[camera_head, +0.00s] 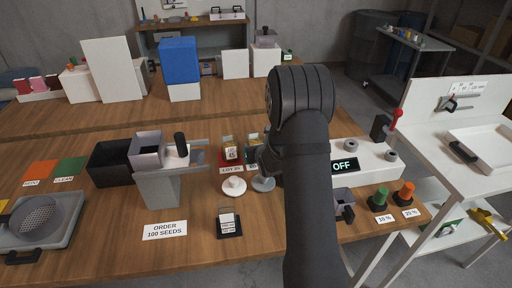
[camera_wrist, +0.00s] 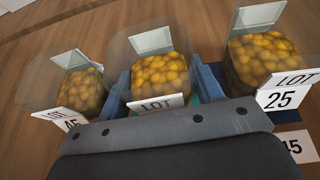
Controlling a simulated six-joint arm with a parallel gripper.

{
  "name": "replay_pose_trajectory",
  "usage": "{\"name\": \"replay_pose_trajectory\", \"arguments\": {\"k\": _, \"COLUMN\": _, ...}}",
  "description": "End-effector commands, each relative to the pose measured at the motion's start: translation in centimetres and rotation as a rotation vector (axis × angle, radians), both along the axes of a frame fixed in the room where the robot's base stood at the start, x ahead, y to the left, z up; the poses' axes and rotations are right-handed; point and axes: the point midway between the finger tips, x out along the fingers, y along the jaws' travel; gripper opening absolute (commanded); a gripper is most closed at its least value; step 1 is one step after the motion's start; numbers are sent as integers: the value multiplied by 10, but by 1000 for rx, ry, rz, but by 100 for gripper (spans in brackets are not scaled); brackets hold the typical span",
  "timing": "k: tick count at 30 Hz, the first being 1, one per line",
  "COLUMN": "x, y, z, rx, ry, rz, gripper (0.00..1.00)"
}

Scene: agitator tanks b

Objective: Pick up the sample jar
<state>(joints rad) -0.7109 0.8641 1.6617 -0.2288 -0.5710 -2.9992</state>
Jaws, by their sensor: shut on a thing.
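Three clear jars of yellow-orange seeds show in the wrist view: a left jar (camera_wrist: 82,88), a middle jar (camera_wrist: 160,75) and a right jar (camera_wrist: 262,58) labelled LOT 25. The middle jar's label reads LOT, its number hidden by my gripper. My gripper (camera_wrist: 163,88) is shut on the middle jar, with a blue finger on each side of it. I cannot tell whether that jar is clear of the table. In the head view, my arm hides the gripper's fingers, and jars show to its left, one at the red mat (camera_head: 231,152).
A white funnel-like piece (camera_head: 234,186) and a grey stand with a hopper (camera_head: 147,150) are left of my arm. The neighbouring jars stand close beside the held jar.

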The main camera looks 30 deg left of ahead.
Motion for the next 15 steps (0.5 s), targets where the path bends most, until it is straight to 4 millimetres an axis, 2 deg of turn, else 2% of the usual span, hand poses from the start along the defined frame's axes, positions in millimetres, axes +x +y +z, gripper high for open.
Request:
{"name": "replay_pose_trajectory", "arguments": {"k": 8, "x": 0, "y": 0, "z": 6, "rx": 1, "ry": -1, "rz": 0, "gripper": 32}}
{"name": "replay_pose_trajectory", "arguments": {"k": 15, "x": 0, "y": 0, "z": 22, "rx": 3, "ry": -3, "rz": 0, "gripper": 32}}
